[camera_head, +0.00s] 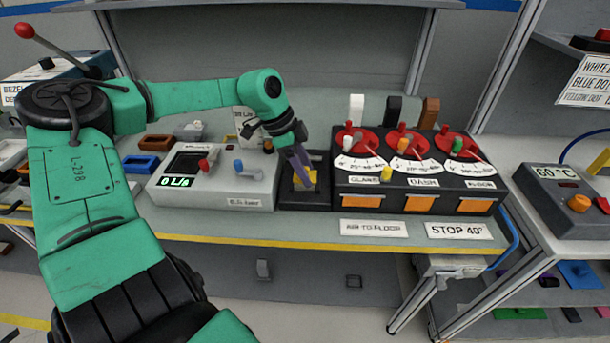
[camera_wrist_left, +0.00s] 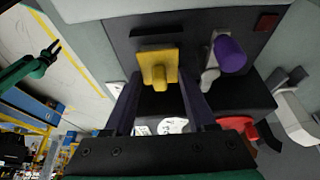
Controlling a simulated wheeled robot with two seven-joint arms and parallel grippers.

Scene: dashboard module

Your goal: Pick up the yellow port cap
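The yellow port cap (camera_wrist_left: 157,68) is a square plate with a raised knob, seated on a dark panel in the left wrist view. In the head view the cap (camera_head: 311,177) is partly hidden behind my left gripper (camera_head: 302,170). My left gripper (camera_wrist_left: 158,78) is open, with its fingertips on either side of the cap's knob. I cannot tell whether the fingers touch it. My right gripper (camera_wrist_left: 52,50) shows small at the upper left of the left wrist view, its fingers apart and empty. It is not in the head view.
A grey box with a display (camera_head: 215,185) stands left of the cap. A dark console (camera_head: 415,180) with red dials and levers stands close on the right. A purple knob (camera_wrist_left: 230,55) on a grey lever is beside the cap in the wrist view.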

